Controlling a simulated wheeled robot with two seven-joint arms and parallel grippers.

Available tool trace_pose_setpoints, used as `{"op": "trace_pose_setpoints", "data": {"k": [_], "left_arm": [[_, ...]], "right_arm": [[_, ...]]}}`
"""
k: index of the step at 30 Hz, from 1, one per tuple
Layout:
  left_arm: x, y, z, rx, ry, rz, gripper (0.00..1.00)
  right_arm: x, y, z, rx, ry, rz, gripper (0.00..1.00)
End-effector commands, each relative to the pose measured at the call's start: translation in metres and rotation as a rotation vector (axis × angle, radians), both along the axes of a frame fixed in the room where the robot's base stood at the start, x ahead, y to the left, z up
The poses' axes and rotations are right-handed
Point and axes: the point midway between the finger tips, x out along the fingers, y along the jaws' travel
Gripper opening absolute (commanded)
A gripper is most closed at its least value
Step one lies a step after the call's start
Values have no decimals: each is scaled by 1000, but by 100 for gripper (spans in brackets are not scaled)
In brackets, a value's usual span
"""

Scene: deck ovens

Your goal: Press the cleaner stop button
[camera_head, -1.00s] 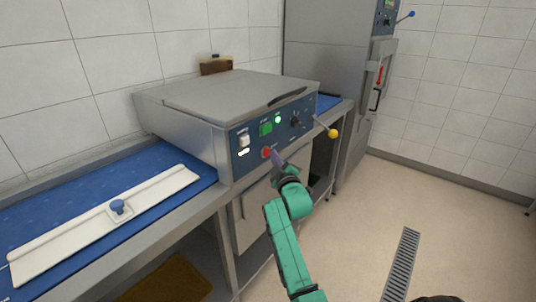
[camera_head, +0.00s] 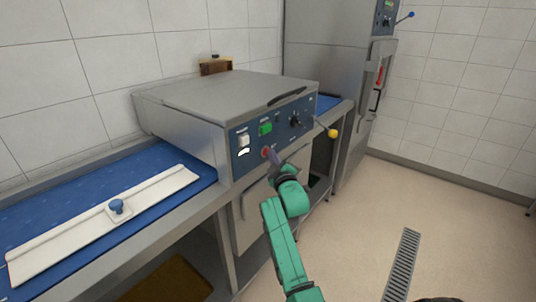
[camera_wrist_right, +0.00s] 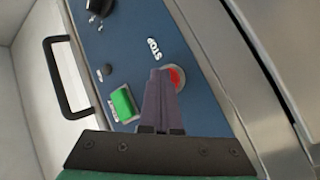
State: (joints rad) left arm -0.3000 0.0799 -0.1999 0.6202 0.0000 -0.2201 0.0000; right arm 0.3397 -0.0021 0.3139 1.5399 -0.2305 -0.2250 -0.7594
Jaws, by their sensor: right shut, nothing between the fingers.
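The cleaner (camera_head: 190,105) is a steel box with a blue control panel (camera_head: 251,158) on its front. The red stop button (camera_wrist_right: 177,78) is partly covered by my fingers in the wrist view, below the word STOP (camera_wrist_right: 154,48). My right gripper (camera_head: 272,153) is shut and empty. Its fingertips (camera_wrist_right: 160,72) are at the red button and appear to touch it. A green button (camera_head: 265,128) sits above it on the panel. No lamp glows green beside that button. My left gripper is out of view.
A yellow-knobbed lever (camera_head: 333,133) sticks out at the panel's right. A blue belt (camera_head: 60,197) with a white board (camera_head: 70,235) lies to the left. A tall steel unit (camera_head: 325,50) stands behind. The floor at right is clear.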

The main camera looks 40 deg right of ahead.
Motion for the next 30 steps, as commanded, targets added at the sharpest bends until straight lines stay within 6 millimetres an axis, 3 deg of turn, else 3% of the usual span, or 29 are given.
{"op": "trace_pose_setpoints", "data": {"k": [10, 19, 30], "left_arm": [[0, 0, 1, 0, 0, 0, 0], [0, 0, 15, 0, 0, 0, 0], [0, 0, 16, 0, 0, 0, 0]], "right_arm": [[0, 1, 1, -1, -1, 2, 0], [-15, -4, 2, -2, 1, 1, 0], [-19, -5, 1, -1, 0, 0, 0]]}}
